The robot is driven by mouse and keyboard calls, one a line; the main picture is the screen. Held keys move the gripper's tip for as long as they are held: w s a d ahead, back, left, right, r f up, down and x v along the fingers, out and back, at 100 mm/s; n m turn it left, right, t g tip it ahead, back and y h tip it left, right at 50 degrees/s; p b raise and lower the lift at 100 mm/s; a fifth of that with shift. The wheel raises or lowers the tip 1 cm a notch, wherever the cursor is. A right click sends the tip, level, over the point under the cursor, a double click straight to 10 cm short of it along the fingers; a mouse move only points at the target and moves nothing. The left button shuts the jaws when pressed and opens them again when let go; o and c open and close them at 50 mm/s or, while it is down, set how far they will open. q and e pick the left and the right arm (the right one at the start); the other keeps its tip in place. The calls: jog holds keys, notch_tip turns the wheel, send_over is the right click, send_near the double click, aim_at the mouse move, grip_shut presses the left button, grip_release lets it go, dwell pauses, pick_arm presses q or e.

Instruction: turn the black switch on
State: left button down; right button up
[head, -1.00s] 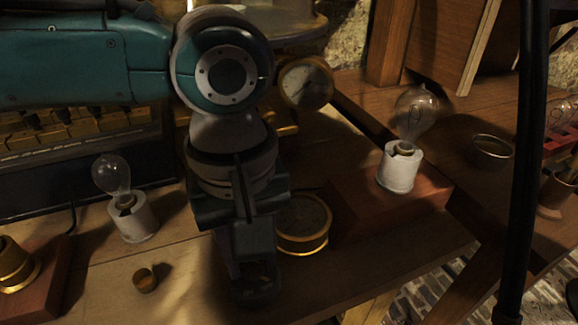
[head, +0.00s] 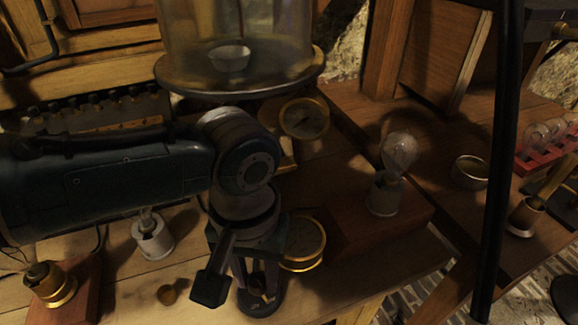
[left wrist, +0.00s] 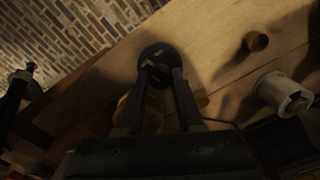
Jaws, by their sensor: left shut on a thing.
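The black switch (head: 262,304) is a round black base near the front edge of the wooden bench, below my left gripper (head: 258,287). In the left wrist view the switch (left wrist: 158,52) lies at the tips of the two long fingers of the left gripper (left wrist: 160,72). The fingers come together over its top and are shut on its small middle part, which they mostly hide. I cannot make out the switch's position. My right gripper is not in view.
A brass-rimmed dial (head: 303,243) lies close to the right of the gripper. A bulb in a white socket (head: 153,237) stands left, another bulb (head: 398,152) on a wooden block right. A glass bell jar (head: 238,45) stands behind.

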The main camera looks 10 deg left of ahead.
aim_at(258, 280)
pick_arm(q)
jog(key=m+p, duration=0.1)
jog(key=m, duration=0.5)
jog(key=shift+r, duration=0.1)
jog(key=m, duration=0.5)
jog(key=shift+m, duration=0.4)
jog(key=c, duration=0.5)
grip_release()
jog(key=shift+c, duration=0.2)
jog(key=shift+r+p, duration=0.35)
jog(key=shift+p, duration=0.05)
notch_tip(258, 280, up, 9)
jog(key=p, duration=0.3)
jog(key=shift+d, duration=0.1)
